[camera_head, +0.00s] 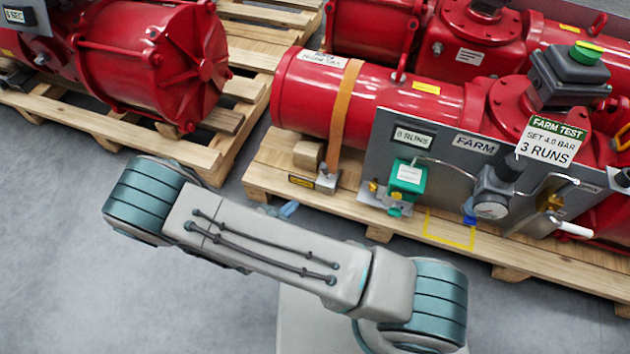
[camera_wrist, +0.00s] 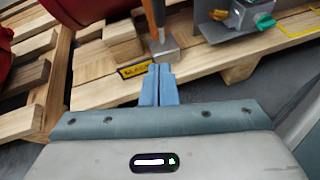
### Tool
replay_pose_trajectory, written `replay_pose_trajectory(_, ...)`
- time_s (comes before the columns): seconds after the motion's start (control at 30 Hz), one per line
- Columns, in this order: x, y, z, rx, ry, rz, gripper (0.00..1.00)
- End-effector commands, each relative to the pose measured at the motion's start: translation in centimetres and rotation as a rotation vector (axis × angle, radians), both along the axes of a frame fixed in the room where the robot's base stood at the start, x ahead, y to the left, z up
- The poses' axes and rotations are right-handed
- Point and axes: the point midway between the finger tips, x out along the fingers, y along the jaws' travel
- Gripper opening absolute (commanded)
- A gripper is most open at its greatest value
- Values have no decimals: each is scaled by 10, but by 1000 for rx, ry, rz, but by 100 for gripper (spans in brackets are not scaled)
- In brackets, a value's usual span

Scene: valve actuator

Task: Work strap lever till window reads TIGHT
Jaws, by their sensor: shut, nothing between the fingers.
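An orange strap (camera_head: 345,110) runs over the left end of a red actuator cylinder (camera_head: 290,90) and down to a grey metal fitting (camera_head: 328,181) on the pallet. The wrist view shows the strap (camera_wrist: 154,16) and fitting (camera_wrist: 165,49) too. Left of the fitting is a small dark window with a yellow edge (camera_wrist: 136,70); its letters seem to read SLACK. It is also in the head view (camera_head: 302,181). I cannot make out a separate lever. My gripper (camera_wrist: 160,68) is shut and empty, its blue fingertips just in front of the fitting; they also show in the head view (camera_head: 289,208).
A grey panel (camera_head: 450,165) with a green valve box (camera_head: 406,178), gauge (camera_head: 491,208) and FARM TEST sign (camera_head: 551,140) stands right of the strap. The wooden pallet (camera_head: 270,178) runs beneath. Another red actuator (camera_head: 150,60) is on a pallet at left. Grey floor is clear at lower left.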

Motion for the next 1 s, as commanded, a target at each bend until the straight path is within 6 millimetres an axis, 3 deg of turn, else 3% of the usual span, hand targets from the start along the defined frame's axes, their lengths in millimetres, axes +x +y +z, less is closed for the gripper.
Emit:
replay_pose_trajectory(0.37,7,-5,-4,0,-1,-6,0)
replay_pose_trajectory(0.83,78,-50,-43,0,0,-8,0)
replay_pose_trajectory(1.0,98,-63,-32,2,-2,-6,0)
